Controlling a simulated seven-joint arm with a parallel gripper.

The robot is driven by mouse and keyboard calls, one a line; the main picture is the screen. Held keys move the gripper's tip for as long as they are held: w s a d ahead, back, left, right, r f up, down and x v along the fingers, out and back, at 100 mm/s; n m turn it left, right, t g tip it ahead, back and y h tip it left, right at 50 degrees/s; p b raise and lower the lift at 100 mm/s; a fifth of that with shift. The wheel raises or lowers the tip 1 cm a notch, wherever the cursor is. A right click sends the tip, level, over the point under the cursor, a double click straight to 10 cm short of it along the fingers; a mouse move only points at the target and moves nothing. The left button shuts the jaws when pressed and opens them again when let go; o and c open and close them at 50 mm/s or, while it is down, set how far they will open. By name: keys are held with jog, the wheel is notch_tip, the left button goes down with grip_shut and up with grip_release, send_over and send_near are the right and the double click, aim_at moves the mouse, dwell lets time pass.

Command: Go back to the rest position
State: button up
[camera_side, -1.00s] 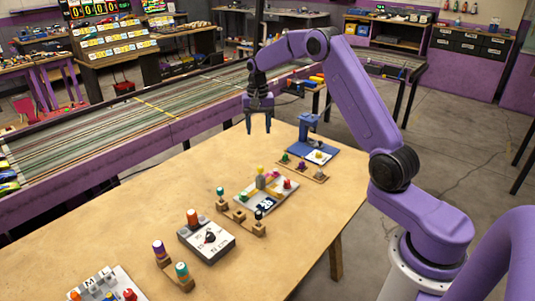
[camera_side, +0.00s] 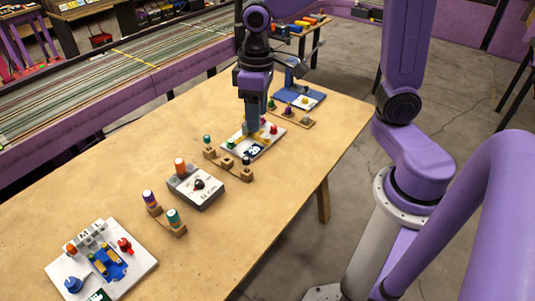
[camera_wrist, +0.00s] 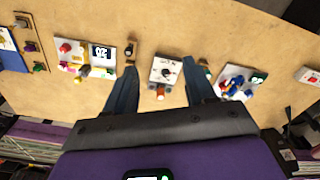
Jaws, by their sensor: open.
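My gripper (camera_side: 251,118) hangs fingers-down over the table. In the side view its fingers overlap the white board with a dark number display (camera_side: 254,150), and its height above that board is hard to tell. In the wrist view my gripper (camera_wrist: 162,72) has its two blue fingers spread wide. Nothing is between them. The grey dial box with an orange knob (camera_side: 196,186) shows beyond the gap, on the table. The fingers hide part of the number board in the side view.
The wooden table (camera_side: 110,190) carries a row of fixtures: a white board with blue parts (camera_side: 105,262), wooden peg holders (camera_side: 165,217), a peg rail (camera_side: 291,117) and a blue stand (camera_side: 292,85). A striped track (camera_side: 100,75) runs behind.

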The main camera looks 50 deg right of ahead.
jog(key=s+d+n, duration=0.1)
jog(key=s+n, duration=0.3)
jog(key=s, duration=0.5)
jog(key=s+d+f+n, duration=0.1)
jog(key=s+d+n, duration=0.1)
jog(key=s, duration=0.7)
jog(key=shift+f+n, duration=0.25)
jog(key=shift+n, duration=0.65)
